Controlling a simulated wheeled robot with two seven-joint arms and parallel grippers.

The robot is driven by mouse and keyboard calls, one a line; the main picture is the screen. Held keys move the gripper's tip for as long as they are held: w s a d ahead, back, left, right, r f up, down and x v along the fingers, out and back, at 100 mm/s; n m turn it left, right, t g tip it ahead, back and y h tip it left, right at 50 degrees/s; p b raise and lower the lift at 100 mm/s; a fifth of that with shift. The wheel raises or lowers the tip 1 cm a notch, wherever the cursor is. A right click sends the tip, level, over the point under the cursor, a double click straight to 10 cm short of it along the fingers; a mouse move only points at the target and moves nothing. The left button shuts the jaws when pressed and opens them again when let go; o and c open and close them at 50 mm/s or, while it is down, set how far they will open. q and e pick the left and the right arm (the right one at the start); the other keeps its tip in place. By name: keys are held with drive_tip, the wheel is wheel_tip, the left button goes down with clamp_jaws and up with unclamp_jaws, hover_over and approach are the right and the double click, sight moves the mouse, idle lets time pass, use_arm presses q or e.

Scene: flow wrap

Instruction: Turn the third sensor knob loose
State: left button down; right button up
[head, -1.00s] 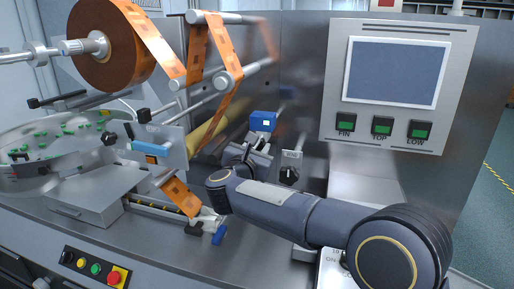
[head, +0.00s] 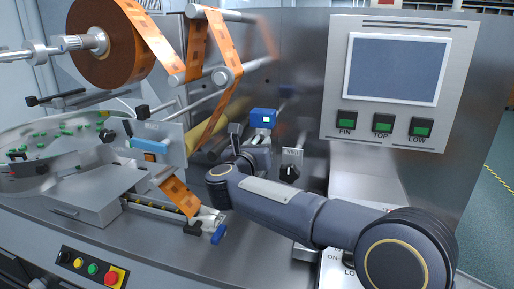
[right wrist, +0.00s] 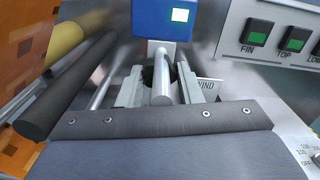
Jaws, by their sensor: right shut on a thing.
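The blue sensor box (head: 263,118) with a small lit screen sits on the machine in the middle of the head view. It also shows at the top of the right wrist view (right wrist: 178,20). A dark round knob (right wrist: 173,73) shows partly below the box, behind a silver rod (right wrist: 162,80). My right gripper (head: 260,138) is just below the box in the head view. In the right wrist view its grey fingers (right wrist: 160,86) stand on either side of the rod and are shut on the knob. Most of the knob is hidden. My left gripper is not in view.
The orange film (head: 219,92) runs from its roll (head: 105,45) over rollers on the left. A black rotary switch (head: 289,172) is right of my gripper. The control panel (head: 397,75) with green buttons stands at the right. A dark roller (right wrist: 68,90) lies left of my fingers.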

drive_tip(key=shift+n, duration=1)
drive_tip(key=o, duration=1)
drive_tip(key=shift+b+v, duration=1.3)
drive_tip(key=shift+v, duration=2.55)
drive_tip(key=shift+r, duration=0.1)
